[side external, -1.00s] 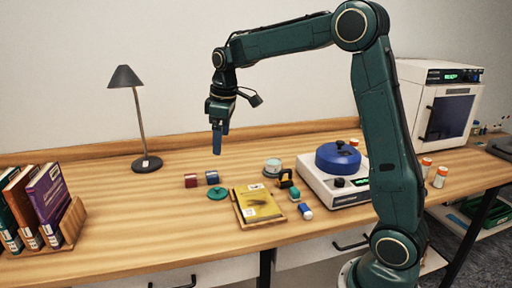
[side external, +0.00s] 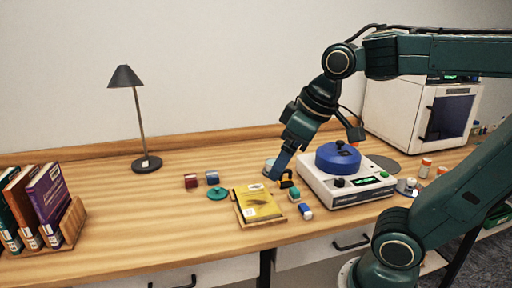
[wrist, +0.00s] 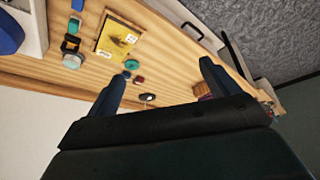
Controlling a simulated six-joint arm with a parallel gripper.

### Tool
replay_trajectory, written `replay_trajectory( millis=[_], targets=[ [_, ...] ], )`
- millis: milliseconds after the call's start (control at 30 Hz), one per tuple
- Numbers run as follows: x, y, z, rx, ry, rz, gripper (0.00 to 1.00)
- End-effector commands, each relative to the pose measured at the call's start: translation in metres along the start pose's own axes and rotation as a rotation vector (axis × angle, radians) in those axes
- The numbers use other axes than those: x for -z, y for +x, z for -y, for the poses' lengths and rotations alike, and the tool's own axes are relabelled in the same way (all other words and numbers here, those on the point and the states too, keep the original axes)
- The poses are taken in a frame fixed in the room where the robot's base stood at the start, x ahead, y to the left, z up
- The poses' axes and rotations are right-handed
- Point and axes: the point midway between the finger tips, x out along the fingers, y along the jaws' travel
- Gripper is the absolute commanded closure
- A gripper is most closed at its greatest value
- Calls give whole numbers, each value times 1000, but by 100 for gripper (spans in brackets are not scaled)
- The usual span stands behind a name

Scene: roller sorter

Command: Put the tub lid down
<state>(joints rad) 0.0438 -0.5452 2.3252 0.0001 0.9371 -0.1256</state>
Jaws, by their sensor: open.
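The tub lid looks to be the teal round disc (side external: 217,193) with a small knob, lying flat on the table left of the yellow book; it also shows in the wrist view (wrist: 131,64). My gripper (side external: 275,177) is tilted, open and empty, and overlaps the tub in the side view. In the wrist view the fingers (wrist: 160,82) are wide apart with nothing between them.
A yellow book (side external: 258,203), a black-and-yellow item (side external: 287,179), a green block (side external: 294,194) and a blue-and-white piece (side external: 306,211) lie nearby. A white device (side external: 345,195) with a blue lid (side external: 338,158) stands right. The left-middle table is clear.

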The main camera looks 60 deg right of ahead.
Motion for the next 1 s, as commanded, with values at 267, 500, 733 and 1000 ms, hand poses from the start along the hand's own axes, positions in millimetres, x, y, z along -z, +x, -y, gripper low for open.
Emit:
replay_trajectory(
  millis=[267, 500, 733, 1000],
  targets=[
    [-46, 0, 13, 12, 71, -59, 13],
    [-56, 2, 15, 16, 88, -69, 13],
    [-55, 2, 15, 15, 87, -68, 13],
    [-51, 1, 12, 9, 100, -60, 0]
  ],
)
